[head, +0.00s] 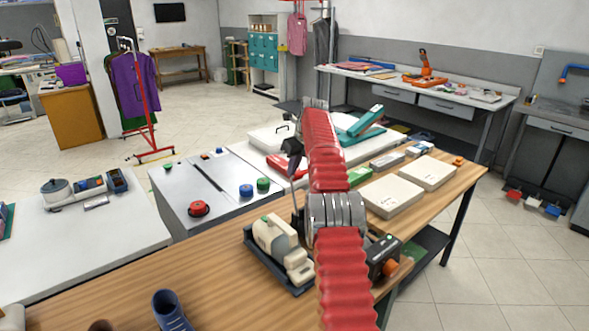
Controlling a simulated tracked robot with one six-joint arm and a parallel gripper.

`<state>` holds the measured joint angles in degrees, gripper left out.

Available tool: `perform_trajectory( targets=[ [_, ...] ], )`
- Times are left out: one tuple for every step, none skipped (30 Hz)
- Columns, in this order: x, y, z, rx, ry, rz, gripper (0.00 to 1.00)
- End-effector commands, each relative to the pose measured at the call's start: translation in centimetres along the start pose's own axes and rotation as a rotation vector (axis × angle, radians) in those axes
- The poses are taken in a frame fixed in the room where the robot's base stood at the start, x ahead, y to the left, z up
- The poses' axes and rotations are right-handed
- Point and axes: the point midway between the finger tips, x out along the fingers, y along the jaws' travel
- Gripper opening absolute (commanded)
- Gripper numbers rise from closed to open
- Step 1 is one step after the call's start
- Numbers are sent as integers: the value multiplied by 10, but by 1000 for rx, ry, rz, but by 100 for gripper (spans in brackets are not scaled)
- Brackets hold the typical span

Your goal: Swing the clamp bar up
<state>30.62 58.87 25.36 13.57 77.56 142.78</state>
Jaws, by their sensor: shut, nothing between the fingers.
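My gripper (293,160) is the small dark end piece hanging to the left of my red arm, near the middle of the picture. Its fingers look shut and empty, and they are small in view. It is above the white and grey worktop, near a red object (283,163) that my arm partly covers. A teal bar (366,120) slants up to the right above a teal base (350,138), just right of my arm. It may be the clamp bar, but I cannot tell for sure. My gripper is apart from it, to its left.
A cream machine (277,240) sits in a dark tray on the wooden table (225,275). Two white boxes (393,195) and a green box (359,176) lie right of my arm. A grey panel (215,200) carries red, blue and green knobs. Open floor (490,245) shows at right.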

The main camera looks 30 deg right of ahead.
Motion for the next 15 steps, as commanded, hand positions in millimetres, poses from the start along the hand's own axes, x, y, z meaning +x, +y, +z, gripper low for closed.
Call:
perform_trajectory(
  targets=[
    [-1, 0, 0, 0, 0, -1, 0],
    [-2, 0, 0, 0, 0, -1, 0],
    [-4, 0, 0, 0, 0, -1, 0],
    [-6, 0, 0, 0, -1, -1, 0],
    [-9, -1, 0, 0, -1, -1, 0],
    [-13, -1, 0, 0, -1, -2, 0],
    [-16, -1, 0, 0, -2, -2, 0],
    [-20, -1, 1, 0, -2, -2, 0],
    [-25, -1, 0, 0, -1, -2, 0],
    [-29, -1, 0, 0, -1, -1, 0],
    [-34, -1, 1, 0, -2, -2, 0],
    [-40, -1, 1, 0, -2, -2, 0],
    [-44, -1, 1, 0, -2, -2, 0],
    [-49, -1, 1, 0, -2, -2, 0],
    [-54, -1, 1, 0, -2, -2, 0]
  ],
)
